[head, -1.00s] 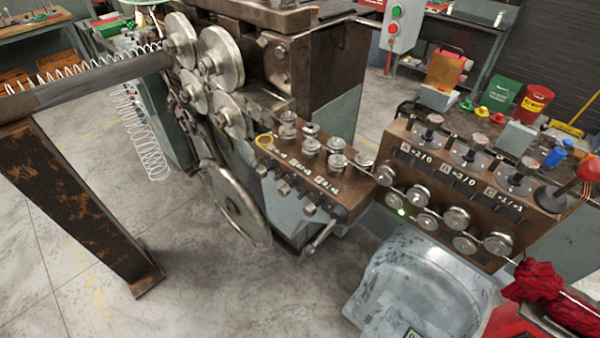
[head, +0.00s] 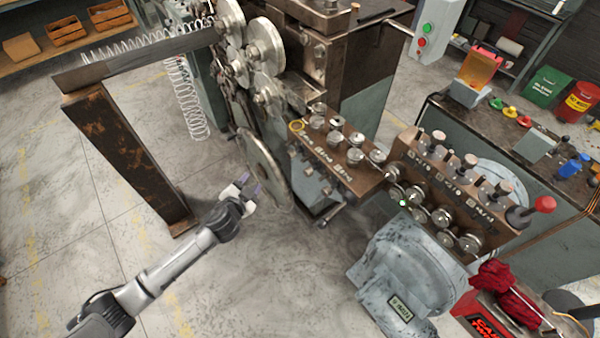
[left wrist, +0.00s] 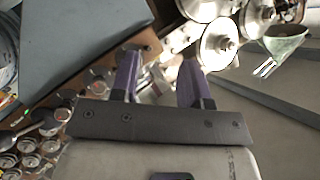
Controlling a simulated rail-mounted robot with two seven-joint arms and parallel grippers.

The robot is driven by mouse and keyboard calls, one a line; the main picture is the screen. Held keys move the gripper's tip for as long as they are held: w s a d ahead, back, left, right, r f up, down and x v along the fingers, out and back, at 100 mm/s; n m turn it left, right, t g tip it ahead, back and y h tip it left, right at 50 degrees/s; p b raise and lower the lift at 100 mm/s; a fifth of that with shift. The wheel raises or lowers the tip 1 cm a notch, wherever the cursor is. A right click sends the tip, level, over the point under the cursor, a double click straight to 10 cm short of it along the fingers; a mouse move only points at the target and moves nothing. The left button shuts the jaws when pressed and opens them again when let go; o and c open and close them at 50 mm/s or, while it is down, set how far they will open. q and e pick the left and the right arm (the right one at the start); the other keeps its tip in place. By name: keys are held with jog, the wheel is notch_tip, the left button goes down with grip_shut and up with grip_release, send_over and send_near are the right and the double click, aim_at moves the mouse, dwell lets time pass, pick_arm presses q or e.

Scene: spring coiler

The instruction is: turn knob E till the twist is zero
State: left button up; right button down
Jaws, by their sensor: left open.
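The brown left roller block (head: 345,150) carries small rollers on top, white markings along its front edge and several small adjusters below. The markings are too blurred to read, so I cannot tell which is knob E or its twist value. A second brown block (head: 470,185) to the right has several capped knobs and labels, also unreadable now. My left gripper (head: 250,183) is open and empty, in front of the large disc wheel, left of and apart from the left block. In the left wrist view its purple fingers (left wrist: 160,65) are spread. My right gripper is not in view.
A rusty steel post (head: 130,150) under a long trough with a spring stands left. The large disc wheel (head: 262,170) is close to my left gripper. A grey motor housing (head: 410,275) and red toolbox (head: 485,315) stand lower right. Floor at lower centre is clear.

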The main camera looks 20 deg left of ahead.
pick_arm(q)
jog(key=d+m+t+h, duration=0.1)
jog(key=d+h, duration=0.2)
jog(key=h, duration=0.7)
send_near(305, 174)
jog(key=x, duration=1)
jog(key=shift+w+d+r+b, duration=0.25)
jog(key=shift+b, duration=0.05)
jog(key=c, duration=0.6)
